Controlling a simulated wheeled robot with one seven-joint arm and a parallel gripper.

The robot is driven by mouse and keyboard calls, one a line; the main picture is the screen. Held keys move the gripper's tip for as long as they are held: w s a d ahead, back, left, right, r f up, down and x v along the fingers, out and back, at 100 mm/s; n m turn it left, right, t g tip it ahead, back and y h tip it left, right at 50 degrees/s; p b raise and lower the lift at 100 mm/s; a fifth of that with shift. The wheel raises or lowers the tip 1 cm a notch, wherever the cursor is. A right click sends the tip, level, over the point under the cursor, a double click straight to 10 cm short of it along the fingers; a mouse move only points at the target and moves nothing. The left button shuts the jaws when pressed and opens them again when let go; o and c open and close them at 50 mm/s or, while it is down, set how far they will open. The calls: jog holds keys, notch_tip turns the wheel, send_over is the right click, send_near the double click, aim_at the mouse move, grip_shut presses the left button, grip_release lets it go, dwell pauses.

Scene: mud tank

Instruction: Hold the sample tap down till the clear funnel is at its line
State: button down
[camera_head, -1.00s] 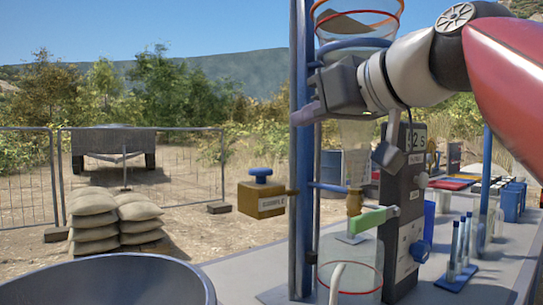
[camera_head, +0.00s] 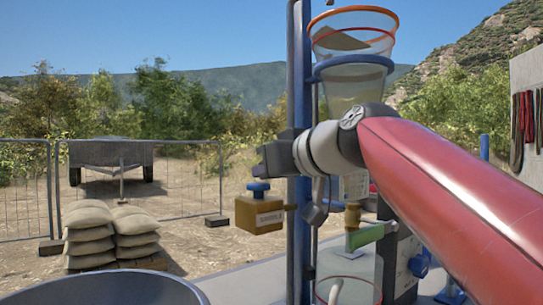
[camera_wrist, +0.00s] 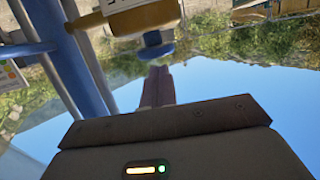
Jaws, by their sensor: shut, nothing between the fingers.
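The sample tap is a yellow-brown box (camera_head: 259,214) with a blue knob (camera_head: 258,188) on top, fixed beside the blue post. The box (camera_wrist: 138,18) and knob (camera_wrist: 155,48) appear upside down in the wrist view. My gripper (camera_head: 261,170) is shut and empty, its tips just above the knob; I cannot tell whether they touch it. The shut fingers (camera_wrist: 157,75) point at the knob in the wrist view. The clear funnel (camera_head: 352,62) has an orange rim and a red line below it. A brown patch shows inside; the liquid level is unclear.
The blue post (camera_head: 299,90) stands close to my wrist. A dark round tank (camera_head: 100,290) is at lower left. Sandbags (camera_head: 88,240) lie behind it.

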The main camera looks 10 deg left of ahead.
aim_at(267, 190)
jog(key=shift+f, duration=0.2)
notch_tip(267, 190, down, 3)
jog(key=b, duration=0.2)
jog(key=shift+r+b, duration=0.1)
jog(key=shift+b, duration=0.25)
jog(key=shift+w+f, duration=0.1)
jog(key=shift+f, duration=0.1)
dwell(1.4)
dwell(3.9)
notch_tip(267, 190, up, 5)
jog(key=p, duration=0.4)
jog(key=b+v, duration=0.1)
jog(key=v, duration=0.9)
jog(key=shift+s+r, duration=0.2)
jog(key=shift+d, duration=0.1)
